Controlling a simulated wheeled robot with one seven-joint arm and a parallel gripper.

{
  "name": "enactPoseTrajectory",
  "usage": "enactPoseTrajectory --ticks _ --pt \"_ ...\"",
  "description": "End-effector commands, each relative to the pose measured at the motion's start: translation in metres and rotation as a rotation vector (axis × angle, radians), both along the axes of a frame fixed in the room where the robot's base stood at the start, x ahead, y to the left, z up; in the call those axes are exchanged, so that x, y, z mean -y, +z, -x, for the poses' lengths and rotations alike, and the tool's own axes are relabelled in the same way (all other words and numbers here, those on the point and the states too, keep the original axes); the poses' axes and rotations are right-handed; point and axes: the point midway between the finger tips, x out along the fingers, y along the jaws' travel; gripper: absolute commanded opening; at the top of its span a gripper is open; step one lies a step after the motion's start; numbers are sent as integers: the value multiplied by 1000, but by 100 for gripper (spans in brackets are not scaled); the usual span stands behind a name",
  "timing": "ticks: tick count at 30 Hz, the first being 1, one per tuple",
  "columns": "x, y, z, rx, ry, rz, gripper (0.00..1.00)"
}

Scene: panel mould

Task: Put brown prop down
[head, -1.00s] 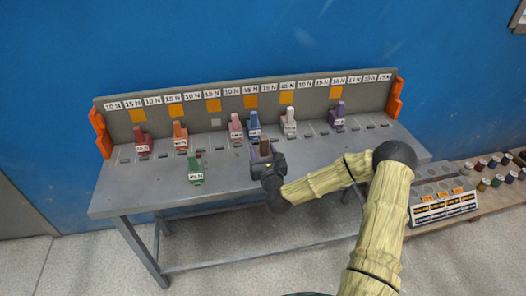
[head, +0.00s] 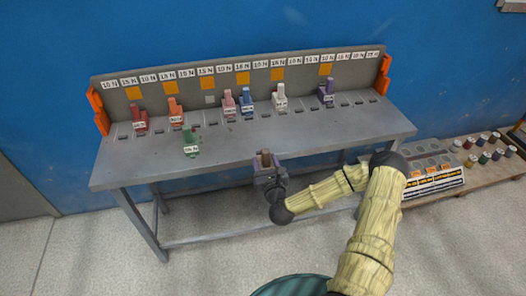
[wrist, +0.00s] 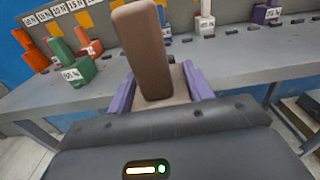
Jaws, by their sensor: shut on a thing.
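The brown prop (head: 265,160) is held upright in my gripper (head: 267,172), just in front of the table's front edge. In the wrist view the brown prop (wrist: 143,50) stands between the purple fingers of my gripper (wrist: 163,92), which are shut on its base. It hides part of the table behind it. The grey metal table (head: 330,128) carries a row of slots along its back, below a panel of force labels.
Red (head: 140,121), orange (head: 175,113), pink (head: 229,104), blue (head: 246,101), white (head: 280,98) and purple (head: 326,95) props stand along the back row. A green prop (head: 190,142) stands nearer the front. The front right tabletop is clear. A low bench (head: 482,168) with jars stands at right.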

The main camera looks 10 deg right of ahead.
Motion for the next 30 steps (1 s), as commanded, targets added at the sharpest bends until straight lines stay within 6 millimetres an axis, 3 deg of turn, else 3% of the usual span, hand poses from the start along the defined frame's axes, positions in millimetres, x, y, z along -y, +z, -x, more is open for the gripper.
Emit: enactPoseTrajectory --ticks 12,16,30 --pt "-9 -64 60 3 0 -23 12" --pt "-11 -70 68 8 0 -25 12" --pt "-13 -70 68 9 3 -25 12"
